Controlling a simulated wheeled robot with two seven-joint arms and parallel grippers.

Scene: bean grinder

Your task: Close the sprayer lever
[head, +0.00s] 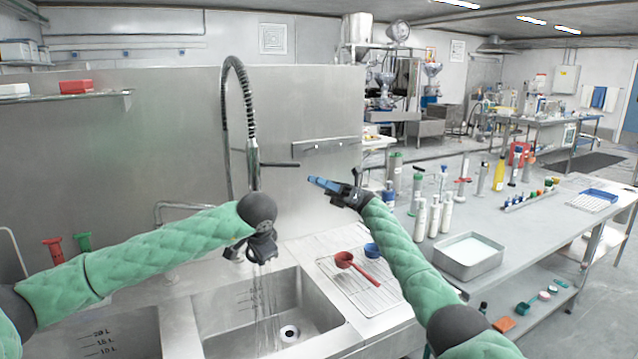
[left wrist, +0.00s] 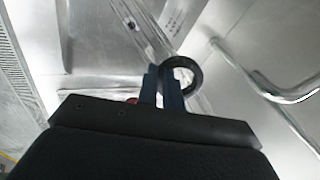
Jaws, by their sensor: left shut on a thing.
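The sprayer hangs from a spring hose (head: 236,85) over the sink basin (head: 225,318). Water streams from it into the basin. My left gripper (head: 262,247) is at the sprayer head and hides most of it, including the lever. In the left wrist view its two blue fingers (left wrist: 163,88) are shut on part of the sprayer, beside a black ring (left wrist: 188,71). I cannot tell the lever's position. My right gripper (head: 325,184) is raised to the right of the hose, apart from the sprayer; its finger opening is unclear.
A red scoop (head: 345,259) and a blue cup (head: 373,250) lie on a wire rack (head: 372,294) right of the sink. The table at right holds several white bottles (head: 433,217) and a metal tray (head: 470,262). A steel backsplash (head: 150,140) stands behind the sink.

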